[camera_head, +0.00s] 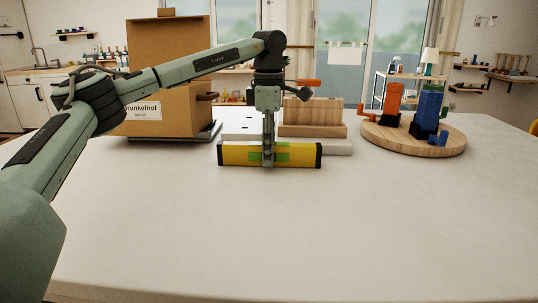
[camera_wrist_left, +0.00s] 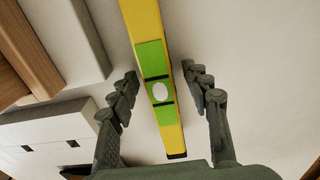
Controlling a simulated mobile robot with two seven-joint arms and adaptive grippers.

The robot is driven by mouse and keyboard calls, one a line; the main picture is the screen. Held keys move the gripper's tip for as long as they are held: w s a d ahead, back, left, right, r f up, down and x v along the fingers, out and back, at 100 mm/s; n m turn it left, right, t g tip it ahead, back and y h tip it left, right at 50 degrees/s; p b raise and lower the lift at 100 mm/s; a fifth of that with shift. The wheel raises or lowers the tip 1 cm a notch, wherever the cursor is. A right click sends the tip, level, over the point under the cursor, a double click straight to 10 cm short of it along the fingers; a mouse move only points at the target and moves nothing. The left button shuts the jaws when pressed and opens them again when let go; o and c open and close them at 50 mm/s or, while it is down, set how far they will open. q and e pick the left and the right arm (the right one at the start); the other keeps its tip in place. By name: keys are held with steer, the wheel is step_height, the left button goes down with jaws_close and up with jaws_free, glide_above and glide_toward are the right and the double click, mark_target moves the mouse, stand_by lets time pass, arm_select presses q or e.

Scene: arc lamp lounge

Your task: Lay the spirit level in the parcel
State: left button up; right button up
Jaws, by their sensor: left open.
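The spirit level (camera_head: 232,154), yellow with green middle parts and black ends, lies across the table in the head view. In the left wrist view the level (camera_wrist_left: 143,22) runs between my left gripper's fingers, with a gap on both sides. My left gripper (camera_head: 268,160) points down at the level's middle; it is open and holds nothing. The left wrist view shows its spread fingers (camera_wrist_left: 160,78). The parcel (camera_head: 168,38), a tall brown box with a white label, stands at the back left, partly hidden by my left arm. My right gripper is not in view.
Behind the level are a wooden block (camera_head: 312,112) on a wooden base and pale flat slabs (camera_head: 240,130). A round wooden board (camera_head: 415,144) with orange and blue objects stands at the right. The front of the pale table (camera_head: 330,230) is clear.

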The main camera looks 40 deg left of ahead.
arm_select(q)
jaws_close()
stand_by(0.3)
steer(key=shift+r, duration=0.15)
steer(key=shift+w+r, duration=0.1)
steer(key=shift+r, duration=0.45)
step_height(320, 180, up, 3)
steer(key=shift+d+f, duration=0.1)
steer(key=shift+f, duration=0.05)
steer(key=s+a+r, duration=0.5)
steer(key=s+r, duration=0.2)
steer(key=s, duration=0.3)
steer(key=shift+s+a+r, duration=0.2)
steer(key=shift+a+r, duration=0.05)
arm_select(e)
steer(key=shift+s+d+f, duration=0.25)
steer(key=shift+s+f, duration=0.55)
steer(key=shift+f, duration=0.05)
